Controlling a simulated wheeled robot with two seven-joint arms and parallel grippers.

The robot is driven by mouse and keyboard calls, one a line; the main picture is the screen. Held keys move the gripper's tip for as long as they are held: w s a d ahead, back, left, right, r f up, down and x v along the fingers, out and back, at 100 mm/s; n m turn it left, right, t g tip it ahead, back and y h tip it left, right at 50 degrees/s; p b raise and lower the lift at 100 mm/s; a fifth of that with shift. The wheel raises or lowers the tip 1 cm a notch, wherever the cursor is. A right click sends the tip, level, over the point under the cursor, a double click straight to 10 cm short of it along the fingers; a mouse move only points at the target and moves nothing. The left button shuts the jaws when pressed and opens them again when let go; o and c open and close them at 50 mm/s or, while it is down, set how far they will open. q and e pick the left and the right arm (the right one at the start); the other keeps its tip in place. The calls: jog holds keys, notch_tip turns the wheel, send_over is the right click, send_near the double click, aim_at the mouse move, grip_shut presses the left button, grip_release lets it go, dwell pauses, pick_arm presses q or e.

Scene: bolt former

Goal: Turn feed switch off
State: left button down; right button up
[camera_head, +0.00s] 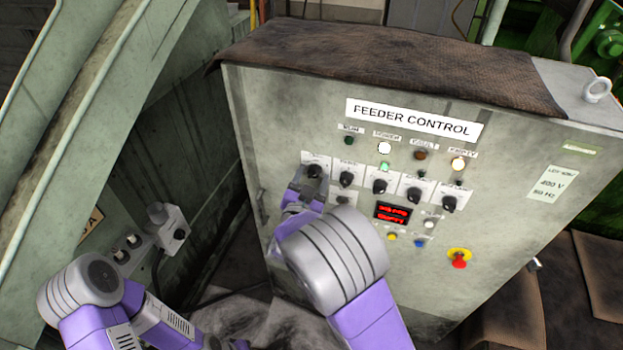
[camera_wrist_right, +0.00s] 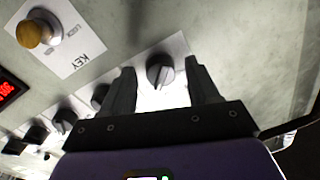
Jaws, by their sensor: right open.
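The feeder control cabinet (camera_head: 500,140) has a row of black rotary switches on white plates; their small labels are not legible to me, so I cannot tell which is the feed switch. My right gripper (camera_head: 312,180) is at the leftmost switch (camera_head: 314,169) of the row. In the right wrist view, a black knob (camera_wrist_right: 160,71) sits between the two open fingers of the right gripper (camera_wrist_right: 161,66), with a gap on each side. The knob's pale pointer mark is visible. My left arm shows at lower left, but its gripper is not visible.
More switches (camera_head: 380,186), indicator lamps, a red digital display (camera_head: 393,212) and a red emergency stop button (camera_head: 459,259) are on the panel. The right wrist view shows a yellow-brown key knob (camera_wrist_right: 38,33). A grey box (camera_head: 170,232) stands out on the left machine.

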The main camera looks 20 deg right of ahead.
jog(key=c, duration=1)
jog(key=n+p, duration=0.4)
jog(key=p, duration=0.1)
jog(key=shift+r, duration=0.2)
jog(key=shift+c, duration=0.2)
jog(key=shift+f+n+g+p, duration=0.1)
jog(key=shift+n+g+p, duration=0.2)
jog(key=shift+n+p, duration=1.85)
jog(key=shift+n, duration=0.25)
jog(key=o, duration=1)
jog(key=shift+o, duration=0.2)
